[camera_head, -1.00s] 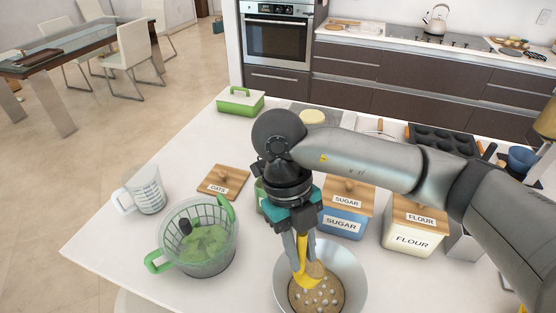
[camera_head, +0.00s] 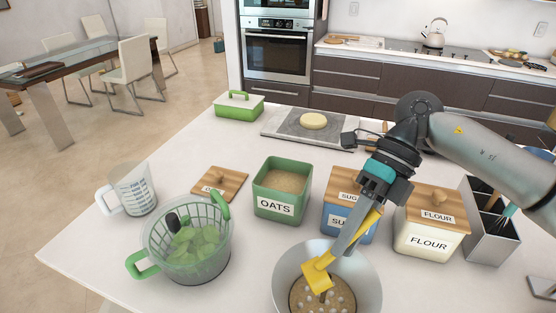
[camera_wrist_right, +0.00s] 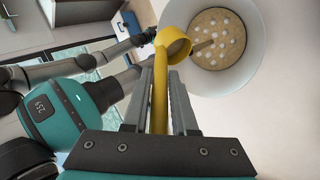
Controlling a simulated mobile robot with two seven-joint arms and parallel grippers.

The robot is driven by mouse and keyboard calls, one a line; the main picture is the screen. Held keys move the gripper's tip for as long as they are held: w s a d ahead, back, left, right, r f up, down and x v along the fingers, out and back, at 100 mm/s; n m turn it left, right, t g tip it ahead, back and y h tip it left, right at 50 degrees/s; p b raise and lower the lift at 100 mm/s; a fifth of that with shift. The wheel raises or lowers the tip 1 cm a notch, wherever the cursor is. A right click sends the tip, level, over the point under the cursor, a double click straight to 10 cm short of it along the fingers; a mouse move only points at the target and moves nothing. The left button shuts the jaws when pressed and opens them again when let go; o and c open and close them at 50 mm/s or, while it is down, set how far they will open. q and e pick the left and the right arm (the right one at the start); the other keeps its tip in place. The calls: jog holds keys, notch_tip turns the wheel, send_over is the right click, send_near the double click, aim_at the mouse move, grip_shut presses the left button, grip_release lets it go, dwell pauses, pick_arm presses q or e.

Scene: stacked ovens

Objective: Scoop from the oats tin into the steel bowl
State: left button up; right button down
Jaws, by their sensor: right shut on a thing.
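My right gripper (camera_head: 346,240) is shut on a yellow scoop (camera_head: 317,276), whose cup is tilted over the steel bowl (camera_head: 371,270). The bowl holds a brown mix with white bits. In the right wrist view the gripper (camera_wrist_right: 160,68) grips the scoop's handle, and the scoop's cup (camera_wrist_right: 172,40) overlaps the rim of the bowl (camera_wrist_right: 258,50). The open green oats tin (camera_head: 278,204) stands behind and left of the bowl, with oats inside. My left gripper is not in view.
The oats lid (camera_head: 232,184) lies left of the tin. A green colander (camera_head: 195,262) and measuring jug (camera_head: 134,190) stand at left. The sugar tin (camera_head: 335,217) and flour tin (camera_head: 430,240) stand behind and right of the bowl. A steel utensil holder (camera_head: 488,246) is at far right.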

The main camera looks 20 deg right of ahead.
jog(key=d+f+n+g+y+b, duration=0.1)
jog(key=d+f+y+b, duration=0.2)
jog(key=d+y+b, duration=0.3)
jog(key=y+b, duration=0.1)
jog(key=b, duration=0.3)
jog(key=shift+w+f+n+g+y+b, duration=0.2)
jog(key=shift+n+g+y+b, duration=0.1)
jog(key=shift+b, duration=0.1)
dwell(0.7)
dwell(0.4)
